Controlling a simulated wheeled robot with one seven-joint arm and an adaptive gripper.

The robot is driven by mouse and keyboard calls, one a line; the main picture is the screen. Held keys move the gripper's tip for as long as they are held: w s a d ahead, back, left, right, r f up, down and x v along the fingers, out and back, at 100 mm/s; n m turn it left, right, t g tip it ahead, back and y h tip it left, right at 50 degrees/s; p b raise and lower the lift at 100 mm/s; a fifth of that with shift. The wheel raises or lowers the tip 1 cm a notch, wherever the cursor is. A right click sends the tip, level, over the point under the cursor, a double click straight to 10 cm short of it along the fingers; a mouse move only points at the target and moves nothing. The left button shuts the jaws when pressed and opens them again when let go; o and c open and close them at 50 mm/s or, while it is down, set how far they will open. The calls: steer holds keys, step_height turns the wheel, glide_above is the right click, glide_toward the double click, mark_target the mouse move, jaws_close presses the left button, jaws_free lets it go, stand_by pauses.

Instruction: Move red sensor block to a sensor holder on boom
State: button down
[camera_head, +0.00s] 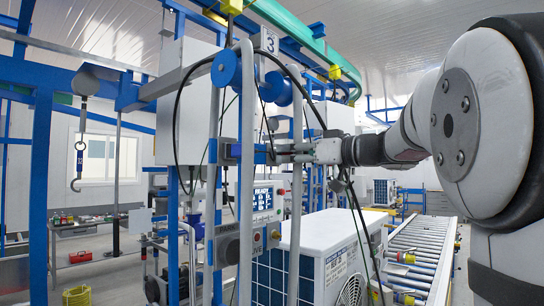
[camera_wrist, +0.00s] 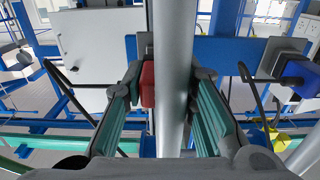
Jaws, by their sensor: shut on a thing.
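The red sensor block (camera_wrist: 147,84) shows at the left fingertip in the wrist view, in front of a blue beam. A thick grey tube (camera_wrist: 174,60) runs upright between the fingers and covers the block's right side. My gripper (camera_wrist: 170,82) has green-padded fingers on both sides of the block and tube, and is shut on the block. In the head view, my gripper (camera_head: 292,150) reaches left from the arm, among the upright grey tubes. The block cannot be made out there. A blue fitting (camera_head: 262,154) sits just left of the fingertips; I cannot tell whether it is a sensor holder.
Grey tubes (camera_head: 247,130) and black cables hang around my gripper. A roller conveyor (camera_head: 420,250) lies at the right. Blue frame posts (camera_head: 40,180) stand at the left.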

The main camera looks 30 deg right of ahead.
steer(key=shift+w+a+b, duration=0.25)
steer(key=shift+w+b, duration=0.25)
steer(key=shift+w, duration=0.1)
steer(key=c, duration=1.2)
jaws_free()
steer(key=v, duration=1.2)
